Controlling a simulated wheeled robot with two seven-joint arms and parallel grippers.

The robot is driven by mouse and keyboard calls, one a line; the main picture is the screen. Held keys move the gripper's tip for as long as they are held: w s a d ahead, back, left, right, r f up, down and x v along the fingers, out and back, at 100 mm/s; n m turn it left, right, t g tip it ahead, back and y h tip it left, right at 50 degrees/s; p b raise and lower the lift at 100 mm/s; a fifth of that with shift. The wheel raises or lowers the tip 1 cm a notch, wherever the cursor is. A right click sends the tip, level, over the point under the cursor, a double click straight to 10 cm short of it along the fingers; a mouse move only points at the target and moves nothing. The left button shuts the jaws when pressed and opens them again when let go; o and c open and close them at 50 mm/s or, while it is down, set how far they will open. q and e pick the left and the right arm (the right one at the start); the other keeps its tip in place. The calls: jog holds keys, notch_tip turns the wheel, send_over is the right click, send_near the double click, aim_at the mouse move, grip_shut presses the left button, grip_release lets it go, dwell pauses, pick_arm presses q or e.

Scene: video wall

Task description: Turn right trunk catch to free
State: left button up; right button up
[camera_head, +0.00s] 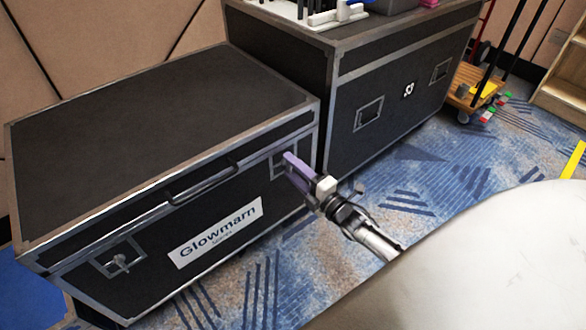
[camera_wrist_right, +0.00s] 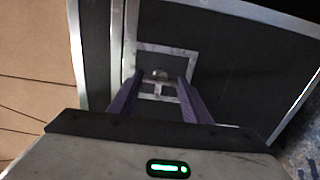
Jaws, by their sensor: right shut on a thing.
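The black trunk (camera_head: 150,140) with metal edges and a "Glowmarn" label stands on the left in the head view. Its right catch (camera_head: 279,163) sits in a recessed metal plate at the right of the front and is partly hidden by my right gripper (camera_head: 290,162). In the right wrist view the catch (camera_wrist_right: 158,75) shows between the purple fingers of my right gripper (camera_wrist_right: 157,85), which is shut on it. The left catch (camera_head: 120,262) has a butterfly handle in its own plate. My left gripper is not in view.
A bar handle (camera_head: 203,184) crosses the trunk's front. A taller black case (camera_head: 400,85) stands close on the right, with items on top. A wooden trolley (camera_head: 478,90) is farther right. Patterned carpet (camera_head: 410,185) is open in front.

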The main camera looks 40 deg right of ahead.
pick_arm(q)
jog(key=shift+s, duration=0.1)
pick_arm(e)
jog(key=o, duration=1)
jog(key=shift+o, duration=0.2)
jog(key=shift+s, duration=0.1)
pick_arm(q)
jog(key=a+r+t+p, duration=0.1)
jog(key=p, duration=0.2)
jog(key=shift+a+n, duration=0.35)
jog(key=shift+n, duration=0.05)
pick_arm(e)
jog(key=s, duration=1)
jog(key=shift+d, duration=0.35)
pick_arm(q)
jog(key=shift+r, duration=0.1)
